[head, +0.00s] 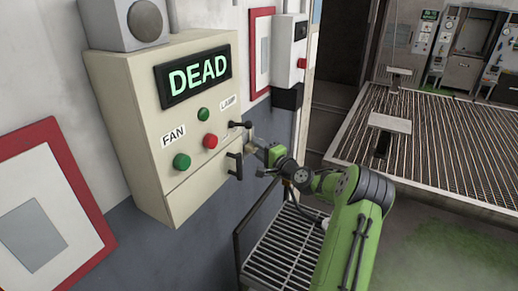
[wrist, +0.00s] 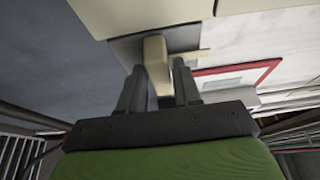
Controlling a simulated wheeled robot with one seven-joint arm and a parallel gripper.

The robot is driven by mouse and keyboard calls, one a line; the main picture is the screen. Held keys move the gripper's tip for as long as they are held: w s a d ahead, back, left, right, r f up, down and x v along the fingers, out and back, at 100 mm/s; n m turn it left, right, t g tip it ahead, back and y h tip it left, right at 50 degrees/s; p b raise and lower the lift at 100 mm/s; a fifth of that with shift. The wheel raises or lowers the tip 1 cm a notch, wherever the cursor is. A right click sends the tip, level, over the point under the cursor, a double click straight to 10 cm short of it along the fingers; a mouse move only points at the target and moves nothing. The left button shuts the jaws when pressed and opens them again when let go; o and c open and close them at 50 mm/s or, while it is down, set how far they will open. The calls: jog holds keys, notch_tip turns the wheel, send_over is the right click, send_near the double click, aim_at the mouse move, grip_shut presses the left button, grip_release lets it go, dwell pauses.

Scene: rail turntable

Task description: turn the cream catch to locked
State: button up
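The cream catch (wrist: 155,52) shows in the wrist view as a pale bar on a grey plate. It reaches down between the two fingers of my gripper (wrist: 159,82). The fingers stand apart on either side of it, with narrow gaps that look empty; whether either finger touches it is hard to tell. In the head view my gripper (head: 251,145) is at the right side of the cream control box (head: 190,185), beside a dark handle (head: 234,165). There the catch is mostly hidden by the gripper, and I cannot read a locked mark.
The box carries a lit "DEAD" display (head: 193,77), a green button (head: 181,162) by "FAN" and a red button (head: 210,141). A railing (head: 255,215) and grated step (head: 285,245) lie below my arm. A slatted deck (head: 440,140) is to the right.

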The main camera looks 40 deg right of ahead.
grip_shut()
jog(key=shift+f+b, duration=0.1)
jog(key=shift+b, duration=0.2)
jog(key=n+t+y+b, duration=0.1)
jog(key=n+y+b, duration=0.1)
jog(key=n+b, duration=0.2)
jog(key=n+t+y+b, duration=0.1)
jog(key=n+y+b, duration=0.2)
jog(key=n, duration=0.7)
jog(key=d+n+t+y+b, duration=0.1)
jog(key=n+y+b, duration=0.2)
jog(key=n+b, duration=0.3)
jog(key=shift+w+f+n+b, duration=0.15)
jog(key=shift+f+n+b, duration=0.15)
jog(key=shift+n, duration=0.7)
jog(key=shift+f+n+y+p, duration=0.1)
jog(key=shift+n+y+p, duration=0.2)
jog(key=shift+n+p, duration=0.1)
